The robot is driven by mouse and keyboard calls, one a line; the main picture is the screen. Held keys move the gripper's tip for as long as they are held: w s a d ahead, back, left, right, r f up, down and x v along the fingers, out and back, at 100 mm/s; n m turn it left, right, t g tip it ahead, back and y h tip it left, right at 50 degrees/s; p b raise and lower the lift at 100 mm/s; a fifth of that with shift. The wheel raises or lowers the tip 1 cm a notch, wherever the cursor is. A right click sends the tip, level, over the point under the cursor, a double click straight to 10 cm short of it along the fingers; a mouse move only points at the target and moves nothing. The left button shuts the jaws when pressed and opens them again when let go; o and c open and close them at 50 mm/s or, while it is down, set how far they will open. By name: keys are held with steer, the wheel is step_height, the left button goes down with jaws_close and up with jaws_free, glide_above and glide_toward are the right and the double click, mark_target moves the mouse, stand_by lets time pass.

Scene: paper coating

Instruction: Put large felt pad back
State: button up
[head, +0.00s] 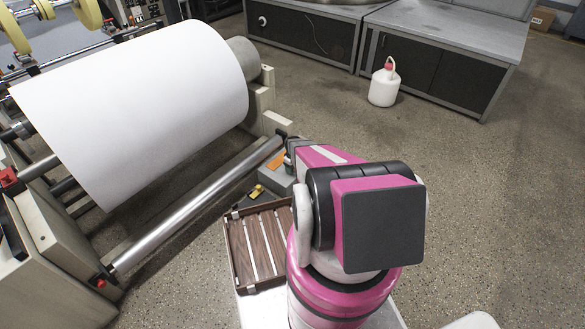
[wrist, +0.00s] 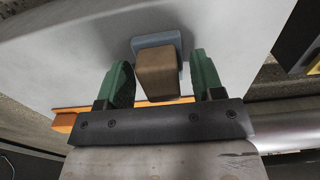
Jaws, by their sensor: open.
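In the wrist view, my gripper (wrist: 160,62) is open, with one green finger on each side of a block with a brown body (wrist: 158,75) and a blue-grey pad (wrist: 157,41) at its far end. This looks like the felt pad. It lies between the fingers, with a visible gap on each side, against a pale grey surface (wrist: 60,60). A tray (head: 228,250) with brown wooden slots and pale dividers stands left of my arm.
A large white paper roll (head: 140,105) and a metal roller (head: 195,205) are at the left. A grey box (head: 275,180) and a small yellow item (head: 257,191) are beyond the tray. A white jug (head: 384,88) stands on the open floor before grey cabinets (head: 440,65).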

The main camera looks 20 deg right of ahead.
steer(key=shift+r, duration=0.15)
step_height(320, 180, up, 12)
steer(key=s+a+r+m, duration=0.2)
steer(key=s+a+r, duration=0.3)
steer(key=s+r, duration=0.3)
steer(key=s+a+r+m, duration=0.2)
steer(key=s+a+r, duration=0.3)
steer(key=s+r, duration=0.4)
steer(key=s+a+r+m, duration=0.2)
steer(key=s+a+r, duration=0.3)
steer(key=s+r, duration=0.3)
step_height(320, 180, up, 5)
steer(key=shift+s+f+m, duration=0.2)
steer(key=shift+s+m, duration=0.1)
steer(key=shift+m, duration=0.1)
